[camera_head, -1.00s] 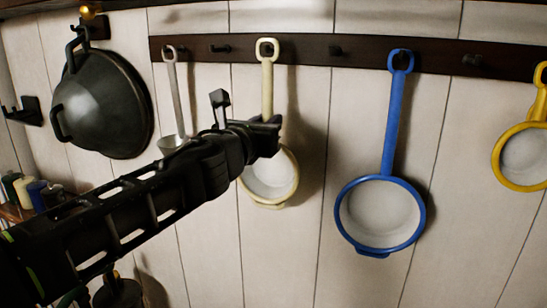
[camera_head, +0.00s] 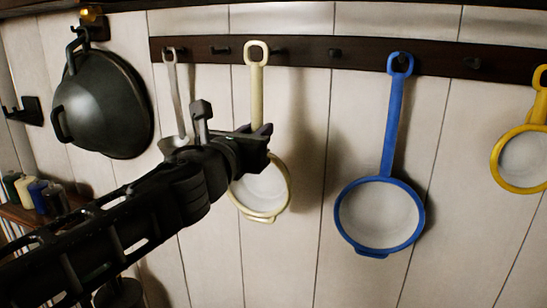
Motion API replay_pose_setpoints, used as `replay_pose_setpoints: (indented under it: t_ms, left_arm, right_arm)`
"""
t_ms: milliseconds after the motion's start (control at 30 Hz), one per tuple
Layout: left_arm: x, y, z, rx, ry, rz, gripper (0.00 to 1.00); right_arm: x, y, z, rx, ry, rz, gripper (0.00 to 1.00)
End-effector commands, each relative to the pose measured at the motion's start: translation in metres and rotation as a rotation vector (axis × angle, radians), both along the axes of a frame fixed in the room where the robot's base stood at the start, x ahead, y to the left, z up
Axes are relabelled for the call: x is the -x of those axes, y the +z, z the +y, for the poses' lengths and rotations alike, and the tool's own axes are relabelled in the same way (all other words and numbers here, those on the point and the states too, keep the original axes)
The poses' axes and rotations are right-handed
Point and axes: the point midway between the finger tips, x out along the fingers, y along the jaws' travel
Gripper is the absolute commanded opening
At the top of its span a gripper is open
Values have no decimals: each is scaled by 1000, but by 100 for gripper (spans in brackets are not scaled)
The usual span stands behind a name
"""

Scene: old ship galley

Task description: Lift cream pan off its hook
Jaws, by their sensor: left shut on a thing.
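The cream pan (camera_head: 265,190) hangs upright in my left gripper (camera_head: 258,143), which is shut on the lower part of its handle. The gripper hides that part of the handle and the top of the bowl's rim. The handle's loop (camera_head: 257,52) shows in front of the dark hook rail (camera_head: 310,50). A hook (camera_head: 281,53) shows just right of the loop, and the loop looks apart from it. My right gripper is not in view.
A blue pan (camera_head: 379,215) and a yellow pan (camera_head: 520,160) hang to the right. A grey ladle (camera_head: 172,90) hangs close to the left, partly behind my gripper. Small jars (camera_head: 35,193) stand on a low shelf.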

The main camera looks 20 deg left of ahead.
Motion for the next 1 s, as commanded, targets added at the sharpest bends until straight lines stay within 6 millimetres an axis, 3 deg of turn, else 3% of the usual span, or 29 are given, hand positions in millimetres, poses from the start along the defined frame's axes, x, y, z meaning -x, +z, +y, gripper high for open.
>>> replay_pose_setpoints:
  t_ms: [567, 1000]
  left_arm:
    - [8, 2, 0, -1, 0, -3, 0]
    - [50, 4, -2, -2, 2, -3, 0]
  right_arm:
    - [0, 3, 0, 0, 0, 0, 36]
    - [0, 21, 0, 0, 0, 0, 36]
